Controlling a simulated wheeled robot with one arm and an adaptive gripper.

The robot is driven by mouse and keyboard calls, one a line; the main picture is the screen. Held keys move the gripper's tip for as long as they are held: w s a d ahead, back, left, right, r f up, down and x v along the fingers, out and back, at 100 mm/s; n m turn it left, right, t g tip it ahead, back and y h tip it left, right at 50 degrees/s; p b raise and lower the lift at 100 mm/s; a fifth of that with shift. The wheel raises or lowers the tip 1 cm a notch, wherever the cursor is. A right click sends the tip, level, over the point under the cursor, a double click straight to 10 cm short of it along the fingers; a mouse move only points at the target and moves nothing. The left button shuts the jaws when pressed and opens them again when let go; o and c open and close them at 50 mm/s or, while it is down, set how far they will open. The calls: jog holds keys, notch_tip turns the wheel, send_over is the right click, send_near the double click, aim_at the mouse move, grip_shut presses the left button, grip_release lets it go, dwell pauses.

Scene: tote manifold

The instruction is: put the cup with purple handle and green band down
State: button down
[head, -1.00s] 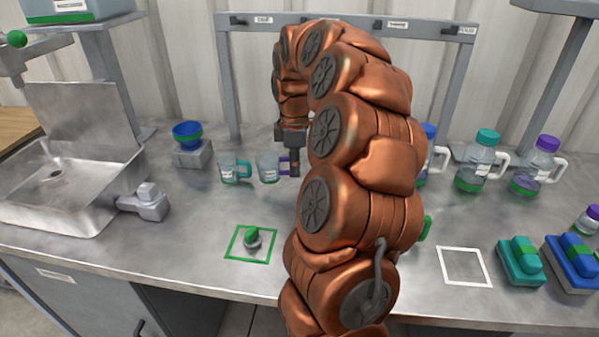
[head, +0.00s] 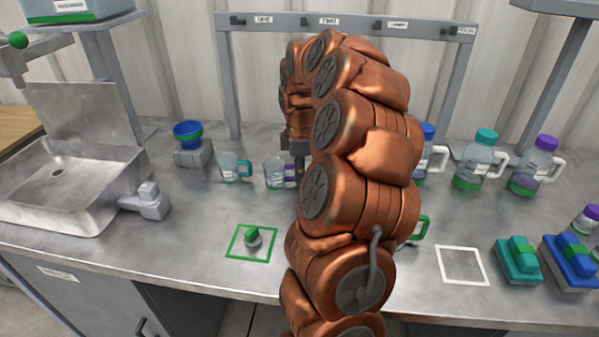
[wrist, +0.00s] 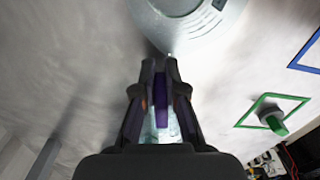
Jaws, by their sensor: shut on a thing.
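The cup with the purple handle (head: 275,174) is a clear glass cup at the back middle of the counter in the head view. Its green band is too small to make out. My gripper (head: 297,172) is shut on the purple handle, at the cup's right side. In the wrist view the purple handle (wrist: 160,112) shows between the fingers, with a little of the pale glass below it. The cup looks upright and close to the counter; I cannot tell whether its base touches. My arm hides the counter to the right of it.
A cup with a teal handle (head: 229,169) stands close on the left. A blue bowl (head: 187,133) sits on a grey block farther left. A green square with a knob (head: 252,241) lies in front. Bottles (head: 476,163) stand right. A labelled rack (head: 345,23) spans behind.

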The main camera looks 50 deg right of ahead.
jog(key=shift+f, duration=0.15)
jog(key=c, duration=1.2)
grip_release()
jog(key=shift+c, duration=0.2)
jog(key=shift+f, duration=0.1)
jog(key=shift+r, duration=0.55)
notch_tip(320, 180, up, 7)
jog(key=b, duration=0.1)
jog(key=shift+s+d, duration=0.15)
jog(key=shift+s, duration=0.25)
